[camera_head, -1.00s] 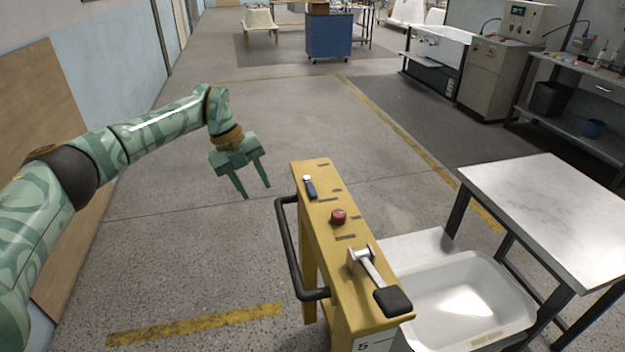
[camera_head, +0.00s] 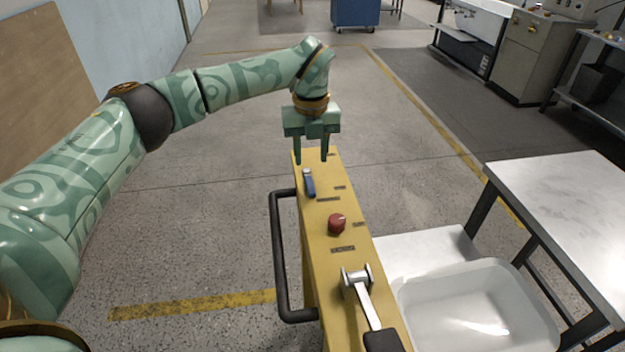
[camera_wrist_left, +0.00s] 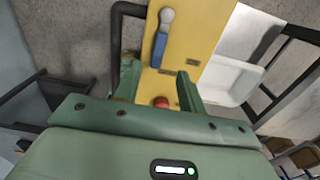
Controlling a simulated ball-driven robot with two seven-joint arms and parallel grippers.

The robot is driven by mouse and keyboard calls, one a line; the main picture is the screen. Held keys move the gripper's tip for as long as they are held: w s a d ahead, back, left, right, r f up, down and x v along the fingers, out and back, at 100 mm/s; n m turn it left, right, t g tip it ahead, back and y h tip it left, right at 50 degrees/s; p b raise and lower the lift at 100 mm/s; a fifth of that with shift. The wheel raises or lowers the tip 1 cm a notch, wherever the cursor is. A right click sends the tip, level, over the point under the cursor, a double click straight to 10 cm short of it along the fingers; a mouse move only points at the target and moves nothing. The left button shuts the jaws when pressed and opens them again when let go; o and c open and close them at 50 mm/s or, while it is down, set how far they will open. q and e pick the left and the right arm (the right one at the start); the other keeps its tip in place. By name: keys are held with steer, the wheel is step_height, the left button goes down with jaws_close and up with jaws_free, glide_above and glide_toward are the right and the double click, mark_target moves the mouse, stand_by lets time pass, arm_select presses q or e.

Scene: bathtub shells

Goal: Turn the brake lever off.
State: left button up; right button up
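A yellow control stand (camera_head: 326,185) carries a small lever with a blue handle (camera_head: 309,184), a red knob (camera_head: 337,224) and a larger metal lever with a black grip (camera_head: 364,302). The labels are too small to read, so I cannot tell which lever is the brake. My left gripper (camera_head: 311,158) is open and empty over the stand's far end, just beyond the blue-handled lever. In the left wrist view, the blue handle (camera_wrist_left: 160,45) lies between and ahead of the open fingers (camera_wrist_left: 157,76). The red knob (camera_wrist_left: 160,101) is partly hidden there. My right gripper is not in view.
A black rail (camera_head: 277,255) runs along the stand's left side. A white tub (camera_head: 470,300) sits right of the stand, and a metal-topped table (camera_head: 560,205) stands farther right. The floor left of the stand is clear.

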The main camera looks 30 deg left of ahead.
mark_target(310, 184)
arm_select(q)
steer(key=f, duration=0.3)
steer(key=f+b, duration=0.1)
steer(key=f, duration=0.2)
steer(key=shift+s+f, duration=0.2)
steer(key=shift+f, duration=0.5)
jaws_close()
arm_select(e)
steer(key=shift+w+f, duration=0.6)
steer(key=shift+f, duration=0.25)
